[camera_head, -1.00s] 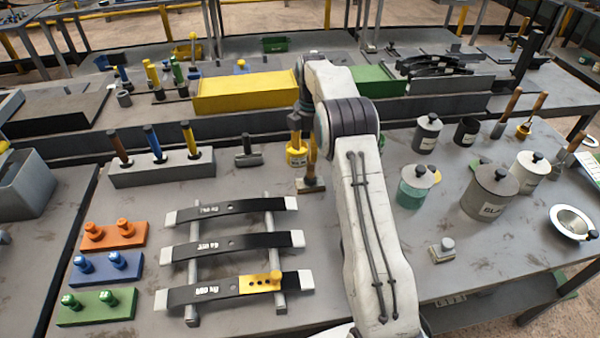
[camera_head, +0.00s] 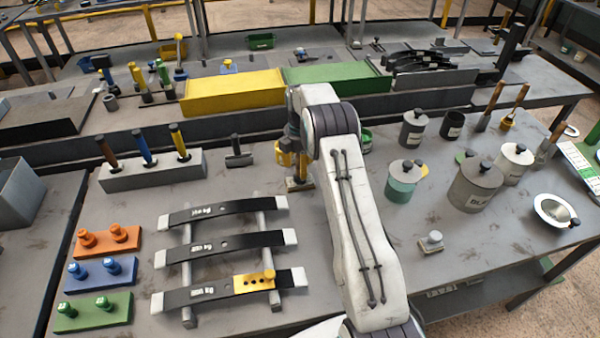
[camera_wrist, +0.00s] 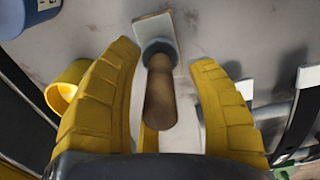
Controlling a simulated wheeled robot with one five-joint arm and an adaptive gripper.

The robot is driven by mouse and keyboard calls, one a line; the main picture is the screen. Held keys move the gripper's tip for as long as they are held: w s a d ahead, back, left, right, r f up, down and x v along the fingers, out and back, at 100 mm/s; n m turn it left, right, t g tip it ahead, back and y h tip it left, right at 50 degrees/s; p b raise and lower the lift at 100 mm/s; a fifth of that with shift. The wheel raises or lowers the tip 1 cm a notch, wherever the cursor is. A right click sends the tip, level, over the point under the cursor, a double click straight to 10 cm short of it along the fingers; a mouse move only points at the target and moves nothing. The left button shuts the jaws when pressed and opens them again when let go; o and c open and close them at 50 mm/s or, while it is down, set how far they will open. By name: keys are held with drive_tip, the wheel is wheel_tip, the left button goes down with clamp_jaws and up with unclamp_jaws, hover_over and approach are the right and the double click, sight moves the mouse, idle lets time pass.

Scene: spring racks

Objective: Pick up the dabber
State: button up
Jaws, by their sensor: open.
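The tool that looks like the dabber (camera_wrist: 160,92) has a wooden handle, a grey collar and a flat pale pad resting on the bench. In the wrist view it stands between the two yellow fingers of my gripper (camera_wrist: 164,55), with a gap visible on either side. My gripper is open and around it, not closed on it. In the head view the dabber's base (camera_head: 299,185) shows beside the end of my arm. Its handle is largely hidden there by the gripper (camera_head: 293,155).
A yellow pot (camera_wrist: 64,92) stands close left of my gripper. The black leaf springs on their rack (camera_head: 225,242) lie in front, towards the left. A grey holder with upright handles (camera_head: 150,178) is farther left. Lidded cans, including a grey one (camera_head: 478,192), stand right.

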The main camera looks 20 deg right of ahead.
clamp_jaws()
idle(0.5)
drive_tip(key=shift+r+b, duration=0.3)
drive_tip(key=shift+r, duration=0.45)
wheel_tip(320, 180, up, 2)
drive_tip(key=shift+r+b, duration=0.2)
drive_tip(key=shift+b, duration=0.1)
drive_tip(key=d+r+p, duration=0.1)
drive_tip(key=d+r, duration=0.2)
drive_tip(key=d, duration=0.2)
drive_tip(key=s+d+r+p, duration=0.1)
drive_tip(key=d+r+p, duration=0.1)
drive_tip(key=d+r, duration=0.2)
drive_tip(key=shift+d, duration=1.3)
